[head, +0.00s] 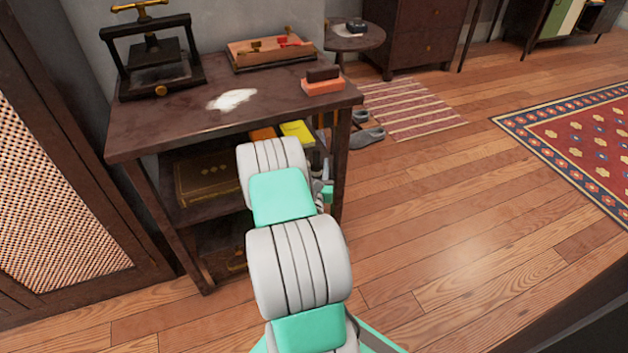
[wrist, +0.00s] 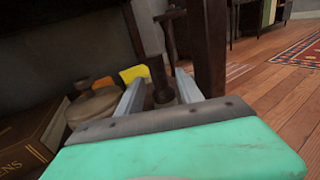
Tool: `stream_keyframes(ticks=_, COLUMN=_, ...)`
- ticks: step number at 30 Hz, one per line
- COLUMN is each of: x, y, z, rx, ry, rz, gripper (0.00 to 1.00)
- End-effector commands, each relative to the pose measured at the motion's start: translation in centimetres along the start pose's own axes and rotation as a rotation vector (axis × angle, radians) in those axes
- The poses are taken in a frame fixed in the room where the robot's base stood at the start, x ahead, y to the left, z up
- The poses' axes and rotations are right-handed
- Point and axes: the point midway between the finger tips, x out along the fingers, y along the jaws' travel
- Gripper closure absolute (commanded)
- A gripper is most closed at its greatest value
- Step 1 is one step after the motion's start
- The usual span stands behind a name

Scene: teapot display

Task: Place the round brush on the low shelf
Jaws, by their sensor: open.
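My gripper (wrist: 158,80) is open at the low shelf under the dark wooden table. In the head view my gripper (head: 324,188) is mostly hidden behind my arm. A dark upright thing with a thin handle and wider base, which looks like the round brush (wrist: 160,88), stands between the two fingers in the wrist view. I cannot tell whether either finger touches it. Its base is partly hidden by the gripper. The low shelf (head: 180,212) shows under the tabletop at left in the head view.
A yellow book (head: 297,131) lies behind. A dark table leg (wrist: 208,50) stands close to the right finger. The floor (head: 450,220) at right is clear.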

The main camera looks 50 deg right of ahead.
Motion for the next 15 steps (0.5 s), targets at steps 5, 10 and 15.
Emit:
stream_keyframes(ticks=5, x=-4.2, y=0.2, z=-0.2, rx=-0.002, ry=-0.002, rz=0.006, gripper=0.57)
stream_keyframes(ticks=10, x=-7.4, y=0.2, z=0.1, rx=0.003, ry=-0.006, rz=0.004, gripper=0.57)
stream_keyframes(ticks=15, x=-9.1, y=0.1, z=0.1, rx=0.002, ry=-0.004, rz=0.003, gripper=0.57)
